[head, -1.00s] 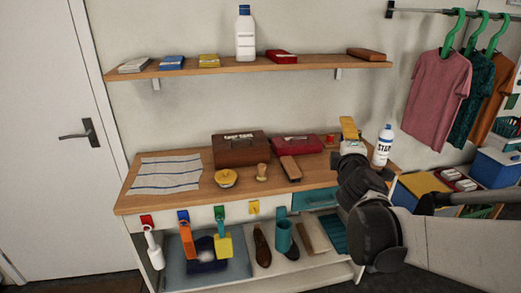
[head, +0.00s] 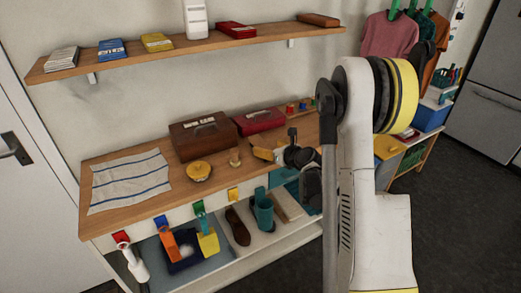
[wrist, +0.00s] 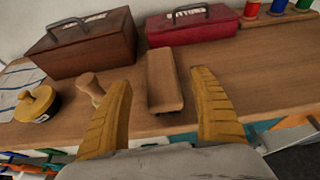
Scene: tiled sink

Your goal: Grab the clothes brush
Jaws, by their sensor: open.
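A long, flat wooden block, which looks like the clothes brush (wrist: 165,82), lies on the wooden worktop in the wrist view. Its near end points toward me. My gripper (wrist: 161,88) is open, with one yellow finger on each side of the brush in that view. The fingers appear apart from it, and nothing is held. In the head view my gripper (head: 270,153) is low over the worktop, and it and my arm hide the brush.
Behind the brush stand a brown box (wrist: 85,45) and a red box (wrist: 192,26). A wooden knob-handled tool (wrist: 90,88) is close to the left finger, with a yellow round tin (wrist: 37,104) further left. A shelf (head: 190,45) runs above the worktop.

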